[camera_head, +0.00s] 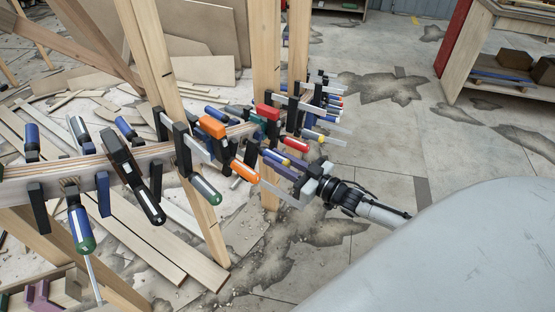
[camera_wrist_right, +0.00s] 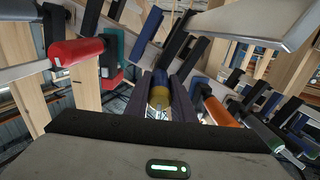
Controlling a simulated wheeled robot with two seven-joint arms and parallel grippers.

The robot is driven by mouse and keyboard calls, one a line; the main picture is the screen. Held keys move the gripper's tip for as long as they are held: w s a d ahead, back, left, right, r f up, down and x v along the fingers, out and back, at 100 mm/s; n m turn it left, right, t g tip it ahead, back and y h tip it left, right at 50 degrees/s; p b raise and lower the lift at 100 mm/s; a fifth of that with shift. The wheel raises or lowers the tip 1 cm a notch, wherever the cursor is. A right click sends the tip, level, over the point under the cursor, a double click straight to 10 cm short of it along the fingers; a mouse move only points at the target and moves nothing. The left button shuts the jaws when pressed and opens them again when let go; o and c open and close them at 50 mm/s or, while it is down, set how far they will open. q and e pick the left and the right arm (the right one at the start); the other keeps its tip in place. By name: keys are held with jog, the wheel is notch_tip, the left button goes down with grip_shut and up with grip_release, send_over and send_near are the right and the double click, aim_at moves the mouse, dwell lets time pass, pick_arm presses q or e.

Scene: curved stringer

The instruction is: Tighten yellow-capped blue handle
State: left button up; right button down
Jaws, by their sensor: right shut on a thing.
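The blue handle with a yellow cap (camera_wrist_right: 160,94) is in the middle of the right wrist view, its capped end towards the camera. The two dark purple fingers of my right gripper (camera_wrist_right: 161,100) lie on either side of it, shut on it. In the head view my right gripper (camera_head: 287,168) reaches in from the right to the clamps on the curved beam, and its fingers partly hide the blue handle. At the lower left edge, two short purple prongs look like the fingers of my left gripper (camera_head: 36,294), apart with nothing seen between them.
A curved laminated beam (camera_head: 70,169) carries several clamps, with orange (camera_head: 244,172), red (camera_head: 294,144) and green-capped (camera_head: 205,189) handles close by. Metal clamp bars stick out around my right gripper. Wooden posts (camera_head: 265,60) stand behind. The floor at right is open.

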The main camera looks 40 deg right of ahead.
jog(key=c, duration=1.5)
grip_release()
jog(key=v, duration=1)
jog(key=shift+s, duration=0.15)
jog(key=p+v, duration=0.2)
jog(key=v, duration=0.2)
jog(key=shift+s+d, duration=0.1)
jog(key=shift+s, duration=0.05)
